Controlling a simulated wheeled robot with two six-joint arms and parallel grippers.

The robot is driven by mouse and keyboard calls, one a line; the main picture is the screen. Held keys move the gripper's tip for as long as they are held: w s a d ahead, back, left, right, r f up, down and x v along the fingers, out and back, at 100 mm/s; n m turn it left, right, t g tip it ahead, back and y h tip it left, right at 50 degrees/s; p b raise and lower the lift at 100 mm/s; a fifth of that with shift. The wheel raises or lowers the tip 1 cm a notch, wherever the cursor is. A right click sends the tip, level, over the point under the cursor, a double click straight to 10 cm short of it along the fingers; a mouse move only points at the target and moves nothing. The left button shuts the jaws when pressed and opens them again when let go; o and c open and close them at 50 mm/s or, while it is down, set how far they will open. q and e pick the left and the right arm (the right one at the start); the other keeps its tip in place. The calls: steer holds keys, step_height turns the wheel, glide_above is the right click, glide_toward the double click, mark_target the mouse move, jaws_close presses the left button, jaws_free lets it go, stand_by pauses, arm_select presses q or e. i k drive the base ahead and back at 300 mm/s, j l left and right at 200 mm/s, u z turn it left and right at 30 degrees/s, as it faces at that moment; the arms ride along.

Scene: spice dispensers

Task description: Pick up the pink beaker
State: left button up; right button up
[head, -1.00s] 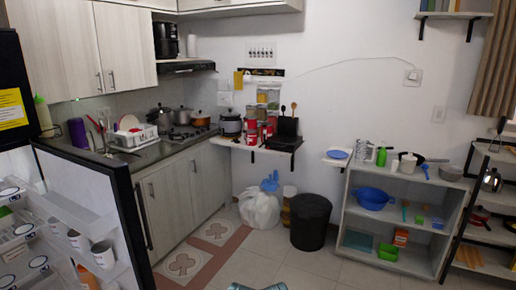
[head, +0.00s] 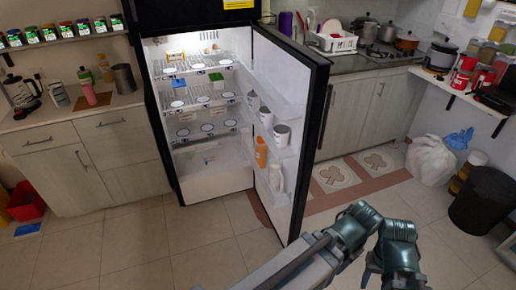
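A pink, upright, beaker-like object (head: 89,94) stands on the counter (head: 128,101) at the left in the head view. It is small in the picture, so its details are hard to tell. A teal and grey arm of mine shows at the bottom, right of the open fridge door, far from the pink object. No gripper fingertips are clearly visible, and nothing is seen held.
The fridge (head: 237,178) stands open, its door (head: 299,163) swung out toward me. A grey canister (head: 124,78) and a coffee press (head: 22,95) flank the pink object. A red bin (head: 27,203) is on the floor at left. The floor before the counter is mostly clear.

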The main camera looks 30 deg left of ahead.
mark_target(88, 89)
steer(key=i+l+u, duration=0.1)
steer(key=u, duration=0.3)
steer(key=i+l+u, duration=0.1)
steer(key=u, duration=0.25)
steer(key=l+u, duration=0.15)
steer(key=u, duration=0.25)
steer(key=i+l+u, duration=0.1)
steer(key=u, duration=0.3)
steer(key=i+l+u, duration=0.1)
steer(key=l+u, duration=0.3)
steer(key=l, duration=0.75)
steer(key=k+l+u, duration=0.1)
steer(key=l+u, duration=0.3)
steer(key=l, duration=0.7)
steer(key=k+l, duration=0.1)
steer(key=l, duration=0.8)
steer(key=i+j, duration=0.1)
steer(key=j, duration=0.4)
steer(key=i+j, duration=0.1)
steer(key=j, duration=0.4)
steer(key=i+j, duration=0.15)
steer(key=j, duration=0.35)
steer(key=i+j, duration=0.1)
steer(key=j, duration=0.4)
steer(key=i+j, duration=0.45)
steer(key=j, duration=0.2)
steer(key=i+j+u, duration=0.15)
steer(key=i+j, duration=0.35)
steer(key=i+u, duration=0.1)
steer(key=i, duration=1.5)
